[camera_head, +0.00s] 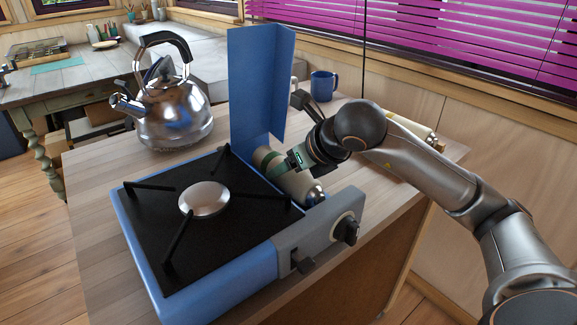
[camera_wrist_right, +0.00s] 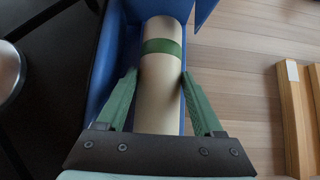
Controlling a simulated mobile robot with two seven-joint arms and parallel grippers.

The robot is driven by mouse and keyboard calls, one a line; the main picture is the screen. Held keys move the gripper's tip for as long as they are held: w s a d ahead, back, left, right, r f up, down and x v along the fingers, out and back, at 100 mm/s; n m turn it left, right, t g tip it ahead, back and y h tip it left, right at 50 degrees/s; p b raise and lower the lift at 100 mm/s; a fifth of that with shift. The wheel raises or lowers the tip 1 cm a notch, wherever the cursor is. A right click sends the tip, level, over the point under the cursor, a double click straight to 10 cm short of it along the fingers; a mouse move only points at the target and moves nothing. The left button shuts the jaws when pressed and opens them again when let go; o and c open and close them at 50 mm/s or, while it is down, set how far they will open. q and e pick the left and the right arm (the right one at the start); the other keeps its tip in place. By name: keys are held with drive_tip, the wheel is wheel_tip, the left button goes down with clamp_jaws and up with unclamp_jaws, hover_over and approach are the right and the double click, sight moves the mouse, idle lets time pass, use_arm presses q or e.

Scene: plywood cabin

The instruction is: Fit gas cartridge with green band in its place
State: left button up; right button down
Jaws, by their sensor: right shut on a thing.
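The beige gas cartridge with the green band (camera_head: 301,186) lies lengthwise in the side compartment of the blue camping stove (camera_head: 225,287), between the burner plate and the raised blue lid (camera_head: 262,85). In the right wrist view the cartridge (camera_wrist_right: 160,105) lies between blue walls, with its green band (camera_wrist_right: 162,46) toward the far end. My right gripper (camera_head: 291,163) reaches down from the right and is shut on the cartridge, one green finger on each side. Whether the cartridge is locked to its connector cannot be told. My left gripper is not in view.
A steel kettle (camera_head: 172,112) stands behind the stove at the left. A blue mug (camera_head: 323,86) stands behind the lid. A beige cylinder (camera_head: 412,127) lies partly behind my right arm. Wooden bars (camera_wrist_right: 297,115) show right of the stove. The counter's left front is clear.

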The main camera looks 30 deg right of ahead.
drive_tip(key=shift+f+b, duration=0.25)
drive_tip(key=shift+b, duration=0.25)
idle(0.6)
drive_tip(key=shift+c, duration=1.9)
unclamp_jaws()
drive_tip(key=o, duration=0.4)
drive_tip(key=shift+f, duration=0.1)
drive_tip(key=shift+p+v, duration=0.55)
drive_tip(key=shift+v, duration=3.05)
drive_tip(key=shift+w, duration=0.1)
